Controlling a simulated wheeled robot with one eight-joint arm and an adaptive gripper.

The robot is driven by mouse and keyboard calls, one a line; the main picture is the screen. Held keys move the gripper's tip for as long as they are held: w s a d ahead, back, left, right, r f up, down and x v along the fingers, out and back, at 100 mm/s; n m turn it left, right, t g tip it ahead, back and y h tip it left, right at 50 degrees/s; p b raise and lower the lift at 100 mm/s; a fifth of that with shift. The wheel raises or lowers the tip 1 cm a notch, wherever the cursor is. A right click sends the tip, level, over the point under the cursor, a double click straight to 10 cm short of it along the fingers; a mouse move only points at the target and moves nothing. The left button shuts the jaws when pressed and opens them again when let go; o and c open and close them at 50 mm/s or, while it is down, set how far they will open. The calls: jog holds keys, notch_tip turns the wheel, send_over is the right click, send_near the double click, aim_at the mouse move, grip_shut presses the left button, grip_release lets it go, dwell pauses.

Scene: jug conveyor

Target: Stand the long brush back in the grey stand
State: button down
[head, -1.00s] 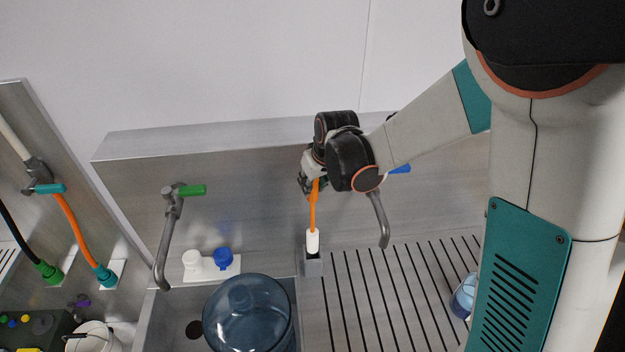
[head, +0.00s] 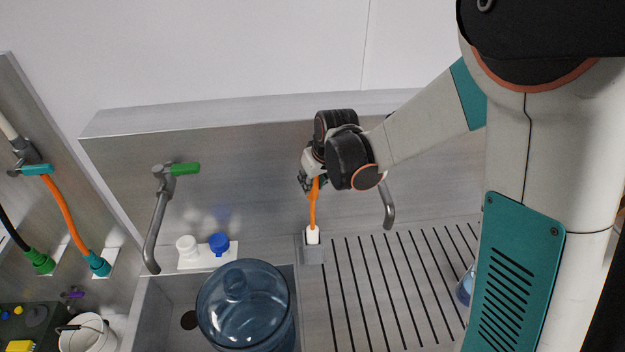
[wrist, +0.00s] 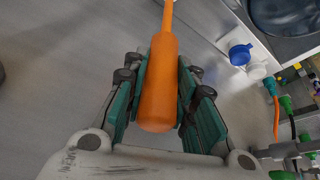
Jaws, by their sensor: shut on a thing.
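The long brush (head: 312,208) has an orange handle and a white head. It is upright in the head view, with the lower part of its white head hidden inside the grey stand (head: 313,254). My gripper (head: 313,182) is shut on the upper end of the orange handle. In the wrist view the teal-padded fingers of my gripper (wrist: 160,95) lie on both sides of the thick orange handle (wrist: 160,80). The wrist view does not show the brush head or the stand clearly.
A large blue jug (head: 245,305) stands in the sink left of the stand. A slotted drainboard (head: 385,290) lies to the right. A tap with a green lever (head: 160,215) and a white plate with white and blue caps (head: 207,255) are at the left.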

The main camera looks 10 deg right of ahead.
jog(key=shift+f+b, duration=0.3)
jog(key=shift+f, duration=0.2)
jog(key=c, duration=1.2)
grip_release()
jog(key=v, duration=1.2)
jog(key=shift+s, duration=0.1)
